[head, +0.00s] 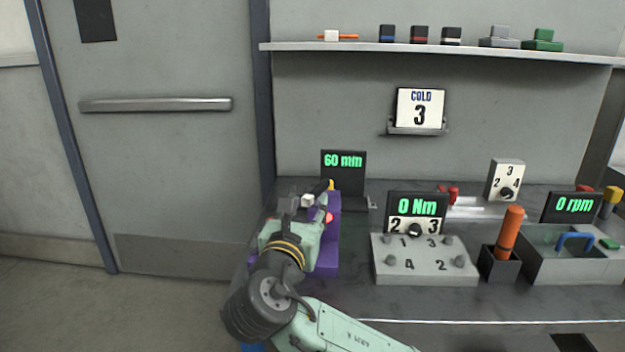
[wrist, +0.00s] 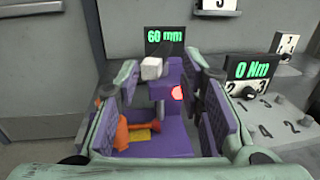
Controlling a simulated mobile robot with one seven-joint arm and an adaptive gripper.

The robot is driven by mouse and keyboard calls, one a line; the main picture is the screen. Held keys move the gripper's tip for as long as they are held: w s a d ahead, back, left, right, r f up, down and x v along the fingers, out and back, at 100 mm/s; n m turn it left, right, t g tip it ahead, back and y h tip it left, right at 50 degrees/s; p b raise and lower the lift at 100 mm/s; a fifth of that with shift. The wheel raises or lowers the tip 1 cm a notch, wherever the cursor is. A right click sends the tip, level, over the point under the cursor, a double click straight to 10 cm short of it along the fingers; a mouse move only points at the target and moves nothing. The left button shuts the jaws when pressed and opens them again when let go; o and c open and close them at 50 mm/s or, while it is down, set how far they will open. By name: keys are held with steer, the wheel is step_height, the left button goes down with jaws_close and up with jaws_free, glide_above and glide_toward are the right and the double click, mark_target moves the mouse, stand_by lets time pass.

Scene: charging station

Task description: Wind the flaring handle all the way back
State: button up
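The flaring station is a purple fixture (head: 327,255) at the left end of the bench, also in the wrist view (wrist: 175,145). A white block-shaped knob (wrist: 152,68) on a dark bar, seemingly the flaring handle, stands at its far end; it shows in the head view (head: 308,200). A red light (wrist: 178,92) glows on the fixture. My gripper (wrist: 164,77) is open over the fixture, its fingers apart, with the white knob nearer the left fingertip. Contact cannot be told. In the head view my gripper (head: 302,215) hides much of the fixture.
A display reading 60 mm (head: 343,161) stands behind the fixture. An orange piece with a yellow part (wrist: 138,132) lies in the fixture. To the right are a 0 Nm display (head: 417,204), a numbered bolt block (head: 425,275) and an orange-handled tool (head: 509,232). A shelf (head: 430,47) hangs above.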

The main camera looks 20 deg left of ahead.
mark_target(318, 184)
steer(key=w, duration=0.3)
steer(key=w+a+p, duration=0.1)
steer(key=w, duration=0.3)
steer(key=w+p, duration=0.1)
steer(key=w, duration=0.2)
steer(key=shift+w+a, duration=0.15)
steer(key=shift+w, duration=0.05)
steer(key=shift+c, duration=0.4)
jaws_close()
